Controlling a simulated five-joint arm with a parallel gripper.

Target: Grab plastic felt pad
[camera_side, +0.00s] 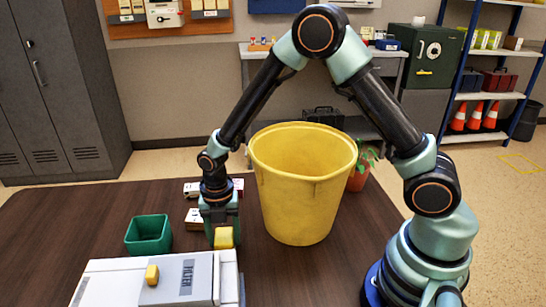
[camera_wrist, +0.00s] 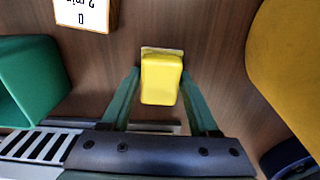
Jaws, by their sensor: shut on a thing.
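A small yellow block with a pale layer along one edge, which looks like the felt pad (camera_side: 223,239), is at the table's front, just behind the white box. It also shows in the wrist view, as a yellow pad (camera_wrist: 161,80) between the two green fingers. My gripper (camera_side: 222,228) points down and is shut on this yellow pad, with one finger on each side. In the wrist view my gripper (camera_wrist: 160,92) has the pad at its fingertips, over the brown table. I cannot tell whether the pad touches the table.
A large yellow bucket (camera_side: 300,195) stands close to the right of my gripper. A green bin (camera_side: 148,235) is to the left. A labelled wooden block (camera_wrist: 88,14) lies nearby.

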